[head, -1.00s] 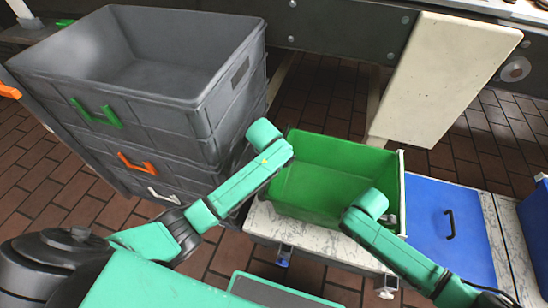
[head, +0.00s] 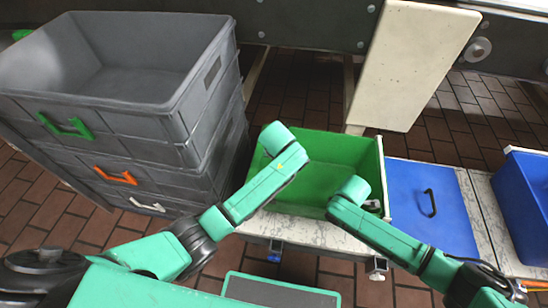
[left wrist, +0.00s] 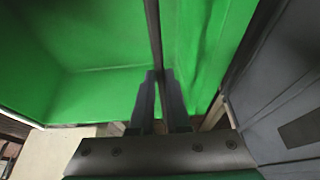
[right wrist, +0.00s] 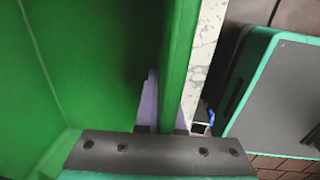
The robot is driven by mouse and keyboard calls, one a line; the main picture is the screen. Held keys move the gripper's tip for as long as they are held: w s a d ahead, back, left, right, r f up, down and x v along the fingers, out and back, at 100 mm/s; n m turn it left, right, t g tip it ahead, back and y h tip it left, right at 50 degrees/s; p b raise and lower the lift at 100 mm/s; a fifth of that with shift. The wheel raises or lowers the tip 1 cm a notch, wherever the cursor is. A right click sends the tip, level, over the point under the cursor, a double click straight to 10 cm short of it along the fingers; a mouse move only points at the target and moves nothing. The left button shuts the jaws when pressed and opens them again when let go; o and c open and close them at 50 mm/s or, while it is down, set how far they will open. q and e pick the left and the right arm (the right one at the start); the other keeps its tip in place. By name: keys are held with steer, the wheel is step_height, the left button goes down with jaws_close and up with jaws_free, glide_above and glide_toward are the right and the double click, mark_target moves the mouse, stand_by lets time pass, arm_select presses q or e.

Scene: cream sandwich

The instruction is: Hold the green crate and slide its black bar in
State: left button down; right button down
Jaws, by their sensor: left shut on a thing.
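The green crate (head: 345,150) stands on a pale marbled surface. My left gripper (left wrist: 157,88) is at its left side, shut on the crate wall, with green on both sides of the fingers. In the head view its fingers are hidden behind my wrist. My right gripper (right wrist: 164,105) is at the crate's near right part, with one finger inside the near wall (right wrist: 181,50) and the other mostly hidden by it. I cannot tell whether it grips the wall.
A stack of grey crates (head: 110,90) with coloured handles stands close at the left. A blue lid or panel (head: 415,180) with a black handle lies right of the green crate. A blue bin (head: 530,200) is at far right. A cream panel (head: 410,60) stands behind.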

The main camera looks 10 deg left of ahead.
arm_select(q)
steer(key=shift+s+d, duration=0.1)
steer(key=shift+d, duration=0.1)
arm_select(e)
steer(key=shift+a, duration=0.1)
arm_select(q)
steer(key=c, duration=0.9)
jaws_free()
steer(key=v, duration=1.2)
arm_select(e)
steer(key=c, duration=0.9)
jaws_free()
